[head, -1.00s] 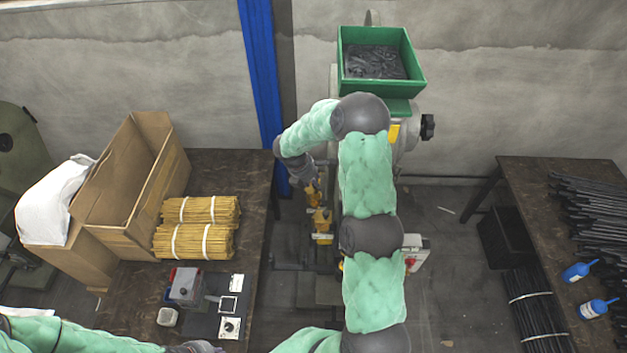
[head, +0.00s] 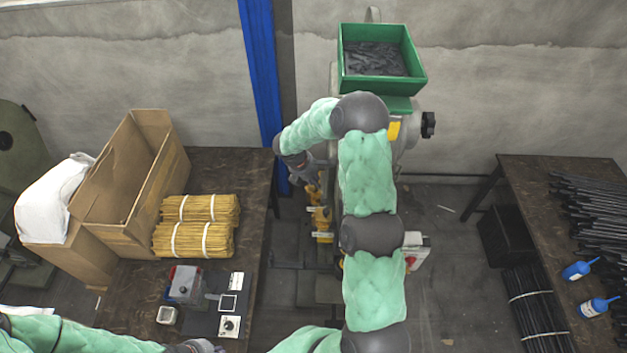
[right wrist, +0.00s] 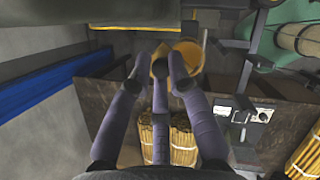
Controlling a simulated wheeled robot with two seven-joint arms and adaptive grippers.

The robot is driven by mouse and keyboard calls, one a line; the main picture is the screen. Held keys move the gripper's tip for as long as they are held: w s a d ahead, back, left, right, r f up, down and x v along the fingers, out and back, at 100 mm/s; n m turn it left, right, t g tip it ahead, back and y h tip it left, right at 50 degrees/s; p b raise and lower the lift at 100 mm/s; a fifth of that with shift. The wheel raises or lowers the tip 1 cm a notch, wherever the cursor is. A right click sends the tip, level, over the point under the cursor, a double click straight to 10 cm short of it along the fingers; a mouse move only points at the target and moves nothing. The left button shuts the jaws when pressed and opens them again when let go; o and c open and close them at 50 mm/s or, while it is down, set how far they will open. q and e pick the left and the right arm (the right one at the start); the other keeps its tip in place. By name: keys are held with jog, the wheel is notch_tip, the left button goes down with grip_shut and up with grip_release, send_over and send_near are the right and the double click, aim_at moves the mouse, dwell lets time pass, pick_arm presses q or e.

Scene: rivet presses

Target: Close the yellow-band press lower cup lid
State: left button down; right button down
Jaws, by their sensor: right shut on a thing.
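The press (head: 408,140) stands against the back wall with a yellow band (head: 394,131) on its side. Much of it is hidden behind my right arm. Yellow cup parts (head: 321,218) show at its lower left. My right gripper (head: 311,184) reaches down to the uppermost yellow part. In the right wrist view, my right gripper's fingers (right wrist: 160,70) are shut on a yellow lid (right wrist: 186,52), with a round yellow rim between and behind the fingertips. Whether the lid is fully down cannot be told. My left gripper (head: 203,346) is at the bottom edge, partly cut off.
A green bin (head: 345,75) of dark parts tops the press. The left table (head: 255,170) holds a cardboard box (head: 120,190), yellow bundles (head: 195,240) and a small device (head: 184,284). A right table (head: 520,185) holds dark rods and blue bottles (head: 578,270).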

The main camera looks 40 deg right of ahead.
jog(key=shift+s+m+g+b, duration=0.2)
jog(key=shift+m+g+b, duration=0.2)
jog(key=shift+m+b, duration=0.55)
jog(key=m, duration=0.1)
jog(key=m+g+b, duration=0.1)
jog(key=m, duration=0.1)
jog(key=shift+s+y, duration=0.3)
jog(key=m, duration=0.1)
jog(key=m+b, duration=0.1)
jog(key=shift+s+a+m+g+y, duration=0.1)
jog(key=shift+s+m+g+y, duration=0.2)
jog(key=shift+m+g+y, duration=0.1)
jog(key=shift+s+a+m+g+y+b, duration=0.2)
jog(key=shift+m+b, duration=0.15)
jog(key=shift+m, duration=0.45)
jog(key=shift+s+a+m+g+y+b, duration=0.1)
jog(key=shift+s+m+g+y+b, duration=0.15)
jog(key=shift+m, duration=0.5)
jog(key=shift+w, duration=0.1)
jog(key=c, duration=1.3)
grip_release()
jog(key=shift+o, duration=0.5)
